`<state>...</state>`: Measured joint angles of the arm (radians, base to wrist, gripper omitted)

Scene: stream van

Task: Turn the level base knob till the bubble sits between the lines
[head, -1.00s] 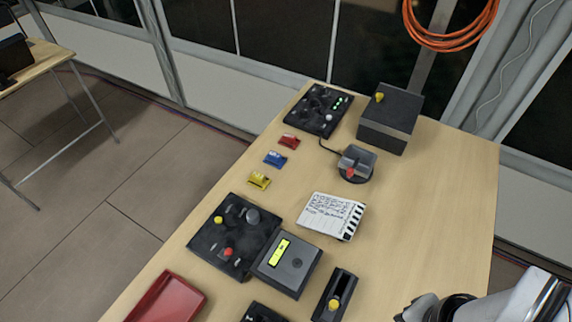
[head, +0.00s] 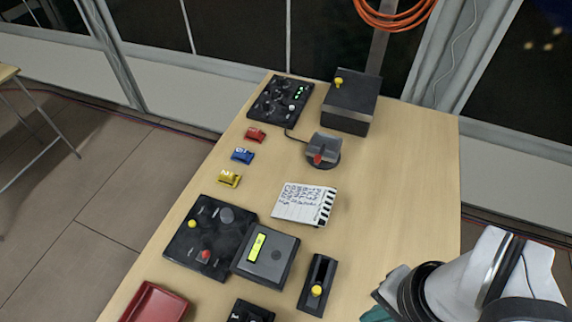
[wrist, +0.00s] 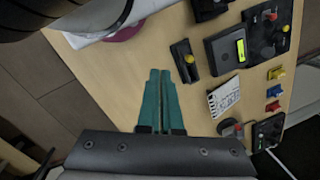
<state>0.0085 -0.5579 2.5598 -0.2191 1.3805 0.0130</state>
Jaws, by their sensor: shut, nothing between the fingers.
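The level base looks to be the dark grey box (head: 266,270) with a yellow-green window, the vial (head: 257,247), and a small round dark knob (head: 278,255) beside it. A dark mark shows in the vial, too small to read against any lines. The box also shows in the wrist view (wrist: 222,55), right of my fingers. My gripper (wrist: 160,72) has teal fingers that are shut and empty, apart from the box and above the table. In the head view only a bit of teal shows at the bottom edge.
A black slider unit with a yellow knob (head: 316,290) stands right of the box. A black panel (head: 185,240) adjoins its left. A notepad (head: 300,205), a pivoting grey switch (head: 322,152) and a red tray (head: 150,305) are nearby. The right of the table is clear.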

